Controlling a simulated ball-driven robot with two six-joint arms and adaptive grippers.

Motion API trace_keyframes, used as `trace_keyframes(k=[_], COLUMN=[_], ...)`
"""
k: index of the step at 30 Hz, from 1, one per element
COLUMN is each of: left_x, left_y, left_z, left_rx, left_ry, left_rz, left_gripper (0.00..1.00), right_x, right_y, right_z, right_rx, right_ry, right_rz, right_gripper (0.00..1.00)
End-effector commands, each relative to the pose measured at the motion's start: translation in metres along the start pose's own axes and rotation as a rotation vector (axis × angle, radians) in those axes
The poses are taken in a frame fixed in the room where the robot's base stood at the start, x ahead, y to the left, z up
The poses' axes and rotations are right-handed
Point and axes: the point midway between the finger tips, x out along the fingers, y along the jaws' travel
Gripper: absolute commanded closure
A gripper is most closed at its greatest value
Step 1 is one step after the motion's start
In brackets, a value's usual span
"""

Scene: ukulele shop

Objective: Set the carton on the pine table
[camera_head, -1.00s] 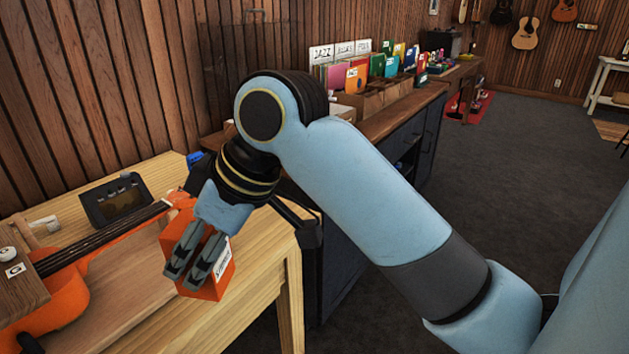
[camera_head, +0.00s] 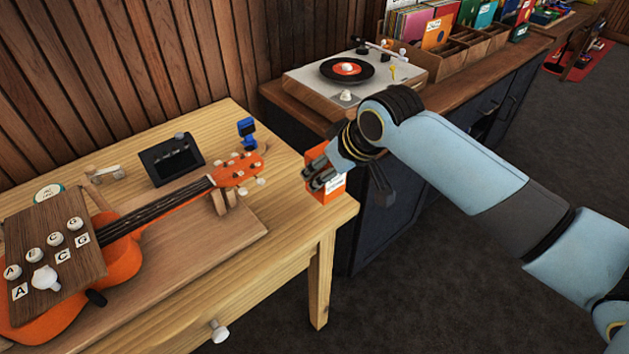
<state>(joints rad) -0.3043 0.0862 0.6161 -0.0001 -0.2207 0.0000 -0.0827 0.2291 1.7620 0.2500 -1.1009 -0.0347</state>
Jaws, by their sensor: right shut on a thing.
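The carton is a small orange box with a white label (camera_head: 332,189). My right gripper (camera_head: 321,180) is shut on it. The carton shows at the right end of the pine table (camera_head: 285,225), over or close to its right edge. I cannot tell whether its base touches the tabletop. The gripper's fingers cover part of the carton's upper left side. My left gripper is not in view.
An orange ukulele (camera_head: 125,255) lies on a wooden board on the table. A dark box (camera_head: 171,159) and a blue clip-on tuner (camera_head: 247,133) are behind it. A turntable (camera_head: 347,75) stands on the dark cabinet (camera_head: 390,215). Bare tabletop lies left of the carton.

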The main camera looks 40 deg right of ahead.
Motion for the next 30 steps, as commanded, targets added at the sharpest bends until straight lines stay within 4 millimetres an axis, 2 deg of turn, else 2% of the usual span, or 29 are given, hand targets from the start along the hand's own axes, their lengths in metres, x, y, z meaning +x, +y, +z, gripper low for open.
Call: trace_keyframes(k=[3,8,16,28,29,30], left_x=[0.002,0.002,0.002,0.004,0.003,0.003], left_y=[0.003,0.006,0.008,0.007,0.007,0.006], left_z=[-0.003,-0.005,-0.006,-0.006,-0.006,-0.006], left_rx=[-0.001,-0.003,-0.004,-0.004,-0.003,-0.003], left_ry=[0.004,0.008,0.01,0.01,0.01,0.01], left_rz=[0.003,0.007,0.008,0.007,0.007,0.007], left_gripper=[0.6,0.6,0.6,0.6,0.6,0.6], right_x=[0.025,0.041,0.071,0.077,0.077,0.077], right_y=[0.002,0.003,0.003,0.003,0.003,0.003], right_z=[-0.013,-0.021,-0.002,0.002,0.002,0.002], right_rx=[0.001,0.0,0.0,-0.002,-0.002,-0.002], right_ry=[0.0,0.0,-0.002,0.0,0.0,0.0], right_rz=[-0.001,-0.001,-0.001,0.0,0.0,0.0], right_gripper=[0.8,0.8,0.8,0.8,0.43,0.38])
